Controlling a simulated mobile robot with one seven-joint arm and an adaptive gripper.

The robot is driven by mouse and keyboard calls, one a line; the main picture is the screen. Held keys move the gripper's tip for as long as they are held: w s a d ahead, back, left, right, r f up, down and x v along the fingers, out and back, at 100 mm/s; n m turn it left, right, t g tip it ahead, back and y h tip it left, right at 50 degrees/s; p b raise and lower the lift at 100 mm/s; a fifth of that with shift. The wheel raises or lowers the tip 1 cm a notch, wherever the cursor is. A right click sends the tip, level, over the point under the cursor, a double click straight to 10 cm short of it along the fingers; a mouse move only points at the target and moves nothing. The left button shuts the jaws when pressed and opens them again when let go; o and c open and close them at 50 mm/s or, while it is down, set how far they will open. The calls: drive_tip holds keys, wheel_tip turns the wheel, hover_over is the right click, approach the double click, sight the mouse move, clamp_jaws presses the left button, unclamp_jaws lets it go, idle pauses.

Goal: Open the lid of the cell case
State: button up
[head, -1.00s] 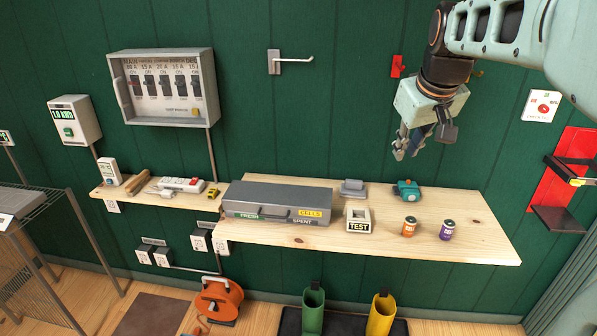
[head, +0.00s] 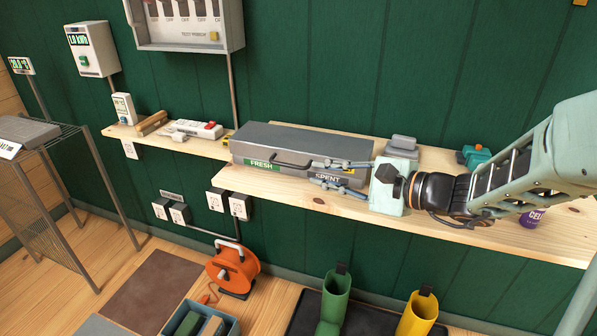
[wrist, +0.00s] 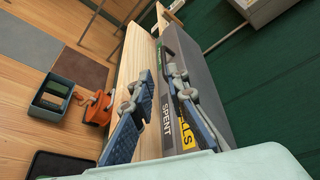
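The cell case (head: 300,140) is a long grey box on the wooden shelf, and its lid is shut. Its front carries a dark handle (head: 290,162), a green FRESH label and a SPENT label. My gripper (head: 313,172) is open at the right part of the case front, its fingers pointing left towards the handle. In the wrist view, the open fingers (wrist: 158,80) are spread with the SPENT label (wrist: 165,115) and the case front showing between them. I cannot tell whether a finger touches the case.
The wooden shelf (head: 240,180) extends left and right. A purple cell (head: 531,217), a grey block (head: 402,145) and a teal device (head: 474,156) are on the right. A power strip (head: 195,130) lies left of the case. The green wall (head: 330,70) stands behind.

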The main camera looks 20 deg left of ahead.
sight(287, 164)
drive_tip(key=shift+w+f+m, duration=0.2)
drive_tip(key=shift+w+m, duration=0.05)
drive_tip(key=shift+m, duration=0.05)
drive_tip(key=shift+w+a, duration=0.15)
drive_tip(key=shift+a, duration=0.05)
drive_tip(key=x, duration=0.3)
drive_tip(key=b+x, duration=0.1)
drive_tip(key=x, duration=0.6)
drive_tip(key=shift+w+a+r+b, duration=0.1)
drive_tip(key=shift+w+r+b, duration=0.05)
drive_tip(key=shift+r+b, duration=0.15)
clamp_jaws()
drive_tip(key=shift+r, duration=0.1)
